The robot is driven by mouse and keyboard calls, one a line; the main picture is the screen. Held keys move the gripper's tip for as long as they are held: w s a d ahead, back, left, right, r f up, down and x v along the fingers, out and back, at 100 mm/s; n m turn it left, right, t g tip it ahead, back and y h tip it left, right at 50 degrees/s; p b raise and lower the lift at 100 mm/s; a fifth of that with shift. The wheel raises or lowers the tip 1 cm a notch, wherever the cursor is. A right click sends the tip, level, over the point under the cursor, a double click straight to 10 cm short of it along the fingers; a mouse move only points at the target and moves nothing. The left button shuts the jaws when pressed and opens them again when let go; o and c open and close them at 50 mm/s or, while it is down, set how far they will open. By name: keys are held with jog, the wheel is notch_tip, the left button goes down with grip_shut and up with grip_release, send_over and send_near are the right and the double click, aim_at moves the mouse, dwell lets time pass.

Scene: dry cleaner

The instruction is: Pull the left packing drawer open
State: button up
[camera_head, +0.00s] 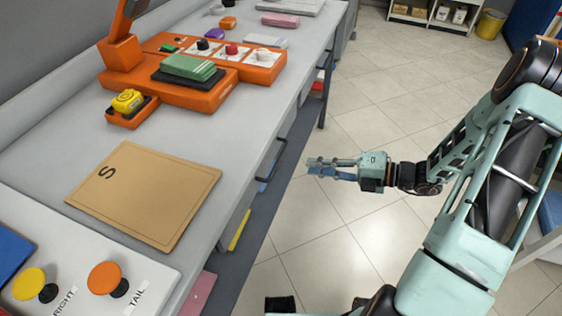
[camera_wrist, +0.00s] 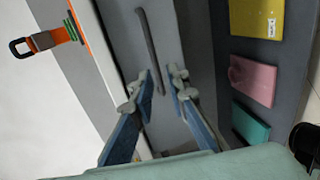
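The nearer dark bar handle (camera_head: 268,160) sits on a drawer front (camera_head: 251,186) under the bench edge in the head view. That drawer looks shut. A second dark handle (camera_head: 326,60) is farther along the bench. My gripper (camera_head: 311,166) is open and empty, to the right of the nearer handle with a visible gap. In the wrist view one dark handle (camera_wrist: 148,48) runs lengthwise ahead of my gripper (camera_wrist: 162,77). Its lower end appears between the two spread fingertips. I cannot tell its depth from the fingers there.
The bench top (camera_head: 50,158) holds a tan packet marked S (camera_head: 140,195), an orange device (camera_head: 185,90) and a button panel (camera_head: 75,270). A low shelf shows a yellow item (camera_wrist: 256,18), a pink item (camera_wrist: 252,80) and a teal item (camera_wrist: 250,123). Tiled floor (camera_head: 380,110) is free right of the bench.

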aim_at(279, 159)
jog(key=x, duration=0.3)
jog(key=b+x, duration=0.1)
jog(key=x, duration=0.3)
jog(key=r+x, duration=0.1)
jog(key=x, duration=0.3)
jog(key=shift+w+a, duration=0.1)
jog(key=shift+a, duration=0.15)
grip_shut()
jog(key=f+p+v, duration=0.1)
jog(key=f+v, duration=0.1)
jog(key=v, duration=0.8)
jog(key=d+f+p+v, duration=0.1)
jog(key=f+v, duration=0.2)
jog(key=v, duration=0.8)
jog(key=s+f+p+v, duration=0.1)
jog(key=f+v, duration=0.1)
jog(key=v, duration=0.9)
jog(key=shift+d+f, duration=0.3)
jog(key=shift+d, duration=0.05)
grip_release()
